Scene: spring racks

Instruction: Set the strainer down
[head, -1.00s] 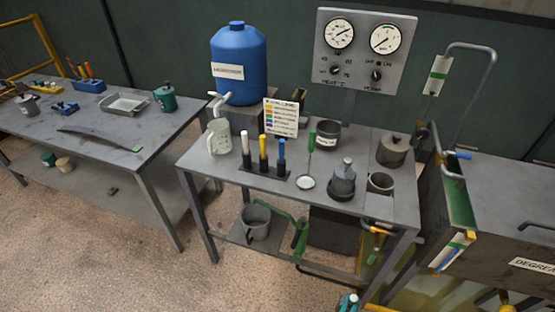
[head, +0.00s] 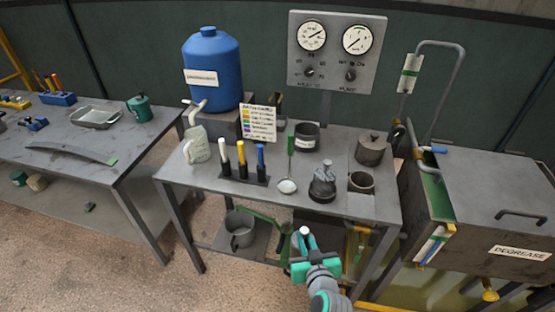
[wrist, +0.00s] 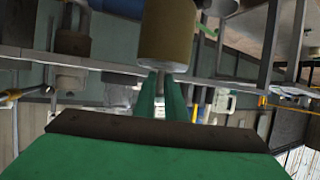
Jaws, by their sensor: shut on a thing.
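My gripper (head: 304,238), with green fingers, is in front of the near edge of the middle table. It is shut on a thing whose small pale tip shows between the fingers. In the wrist view, a tan cylinder with a short metal stem, seemingly the held strainer (wrist: 168,35), lines up with the fingers (wrist: 162,88). Most of it is hidden in the head view.
The table holds a dark lidded pot (head: 322,185), an open cup (head: 361,182), a grey pitcher (head: 197,146) and a rack of coloured handles (head: 243,177). A blue tank (head: 212,70) stands behind. A degrease tank (head: 490,190) is at right. The front edge strip is mostly clear.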

